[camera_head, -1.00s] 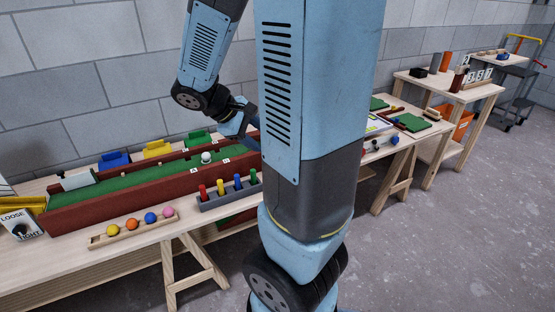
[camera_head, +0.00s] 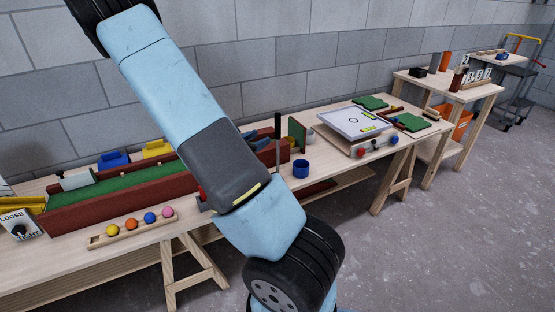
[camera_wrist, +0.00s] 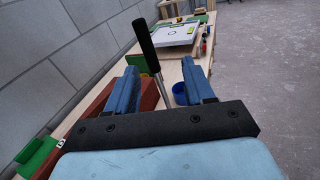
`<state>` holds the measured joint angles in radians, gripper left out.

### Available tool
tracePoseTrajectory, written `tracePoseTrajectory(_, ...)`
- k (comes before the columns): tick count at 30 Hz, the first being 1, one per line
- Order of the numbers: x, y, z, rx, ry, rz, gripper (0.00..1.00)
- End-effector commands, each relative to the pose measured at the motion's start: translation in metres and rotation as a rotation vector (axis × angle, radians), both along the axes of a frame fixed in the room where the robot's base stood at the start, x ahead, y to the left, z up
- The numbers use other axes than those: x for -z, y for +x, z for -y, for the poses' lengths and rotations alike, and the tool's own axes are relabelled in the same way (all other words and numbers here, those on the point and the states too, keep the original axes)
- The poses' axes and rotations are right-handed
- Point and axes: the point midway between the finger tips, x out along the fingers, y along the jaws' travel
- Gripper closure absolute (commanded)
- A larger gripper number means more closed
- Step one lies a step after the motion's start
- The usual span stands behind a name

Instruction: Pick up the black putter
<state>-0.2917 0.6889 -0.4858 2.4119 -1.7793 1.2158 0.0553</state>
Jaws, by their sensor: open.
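The black putter (camera_wrist: 145,45) stands nearly upright in the wrist view, tilted a little left, with a black grip and a thin metal shaft. Its shaft drops between the two blue fingers of my gripper (camera_wrist: 160,68), which are apart and not closed on it. Its lower end is hidden behind my gripper's dark body. In the head view the black grip (camera_head: 277,127) shows as a thin upright bar just right of my gripper (camera_head: 257,138), which is partly hidden by my arm.
A blue cup (camera_head: 301,169) stands right of the putter. The green lane with red-brown walls (camera_head: 110,203) lies left. A white-topped board (camera_head: 356,122) is farther right on the table. A rack of coloured balls (camera_head: 131,228) sits at the front edge.

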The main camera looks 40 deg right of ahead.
Motion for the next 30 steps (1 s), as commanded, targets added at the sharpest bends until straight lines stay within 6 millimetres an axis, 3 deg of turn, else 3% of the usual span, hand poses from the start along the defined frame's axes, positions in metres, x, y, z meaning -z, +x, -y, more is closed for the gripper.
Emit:
tracePoseTrajectory(8,0.015,0.014,0.005,-0.078,-0.055,-0.079,0.47)
tracePoseTrajectory(21,0.015,0.029,0.071,-0.079,-0.055,-0.079,0.47)
tracePoseTrajectory(30,0.015,0.033,0.088,-0.080,-0.054,-0.079,0.47)
